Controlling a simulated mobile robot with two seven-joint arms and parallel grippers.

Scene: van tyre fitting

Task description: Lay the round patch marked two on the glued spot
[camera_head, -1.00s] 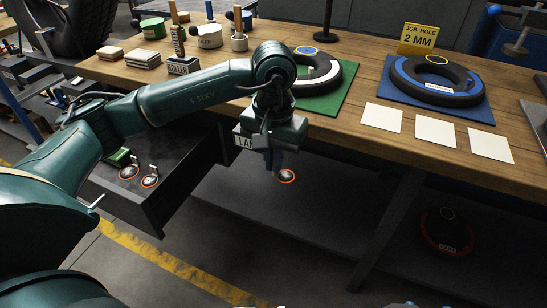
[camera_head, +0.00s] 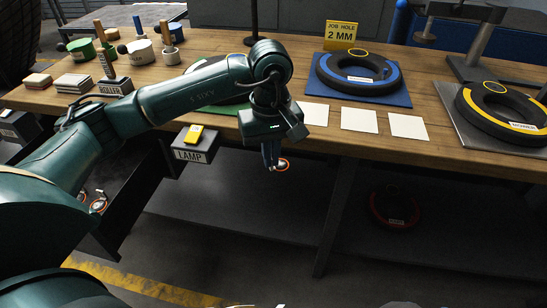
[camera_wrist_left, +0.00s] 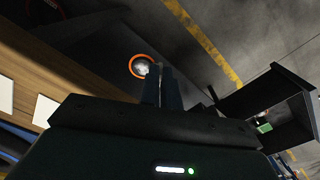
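My left gripper (camera_head: 271,160) is shut on a round patch (camera_head: 283,165) with an orange rim and pale middle. It holds the patch in front of the bench edge, below the bench top. The patch also shows at the fingertips in the left wrist view (camera_wrist_left: 140,67); its mark is unreadable. A black tyre with a blue ring (camera_head: 384,78) lies on a blue mat (camera_head: 400,99). A yellow outlined oval (camera_head: 357,52) is on its far side; I cannot tell whether glue is inside. My right gripper is not in view.
A "JOB HOLE 2 MM" sign (camera_head: 340,34) stands behind the blue-ringed tyre. White cards (camera_head: 359,119) lie along the front of the bench (camera_head: 280,66). A yellow-ringed tyre (camera_head: 505,128) is at right. A LAMP box (camera_head: 195,146) juts out at left. My arm partly hides the green mat.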

